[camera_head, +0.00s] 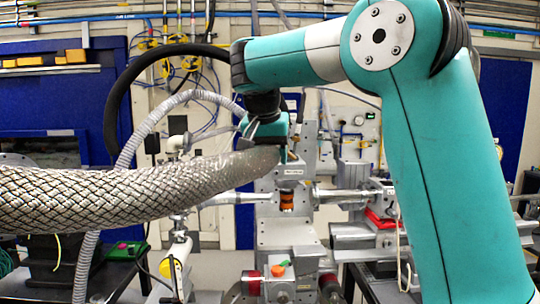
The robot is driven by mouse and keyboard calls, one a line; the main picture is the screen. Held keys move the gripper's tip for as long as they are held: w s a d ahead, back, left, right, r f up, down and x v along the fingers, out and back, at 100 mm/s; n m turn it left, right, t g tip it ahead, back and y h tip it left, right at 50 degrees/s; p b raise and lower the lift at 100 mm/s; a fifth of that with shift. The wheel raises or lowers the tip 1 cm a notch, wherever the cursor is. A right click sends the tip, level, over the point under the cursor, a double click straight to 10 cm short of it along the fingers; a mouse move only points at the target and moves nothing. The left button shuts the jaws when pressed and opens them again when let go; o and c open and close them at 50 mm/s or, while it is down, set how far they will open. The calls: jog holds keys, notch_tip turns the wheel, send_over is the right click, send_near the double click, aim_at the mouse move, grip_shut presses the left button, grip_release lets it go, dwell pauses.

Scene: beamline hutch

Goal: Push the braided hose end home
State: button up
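The braided hose (110,195) is a thick silvery tube with a mesh pattern that enters from the left edge. Its smoother end part (235,168) rises slightly to the right and stops near the picture's middle. My gripper (270,135) hangs from my teal arm at this end, its small teal body just above and against the hose end in the picture. Its fingertips are hidden or too small to make out, so I cannot tell whether they hold the hose. Whatever the hose end faces is hidden behind the gripper and hose.
Behind stands a metal beamline assembly (285,235) with an orange-banded part (287,200) and a horizontal pipe (340,196) to its right. A grey corrugated hose (135,145) and a black hose (118,95) loop behind the braided hose. A green box (127,250) sits lower left.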

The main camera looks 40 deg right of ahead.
jog(key=shift+w+d, duration=0.15)
jog(key=shift+d, duration=0.05)
jog(key=w+d, duration=0.1)
jog(key=d, duration=0.1)
jog(key=w+d+p, duration=0.1)
jog(key=w+d, duration=0.1)
jog(key=shift+w+d+f, duration=0.1)
jog(key=shift+w+d, duration=0.05)
jog(key=shift+w, duration=0.1)
jog(key=shift+f, duration=0.1)
jog(key=o, duration=0.8)
jog(key=shift+a, duration=0.2)
jog(key=p+v, duration=0.9)
jog(key=v, duration=0.8)
jog(key=shift+a+r+p, duration=0.1)
jog(key=shift+r+p, duration=0.1)
jog(key=shift+p, duration=0.2)
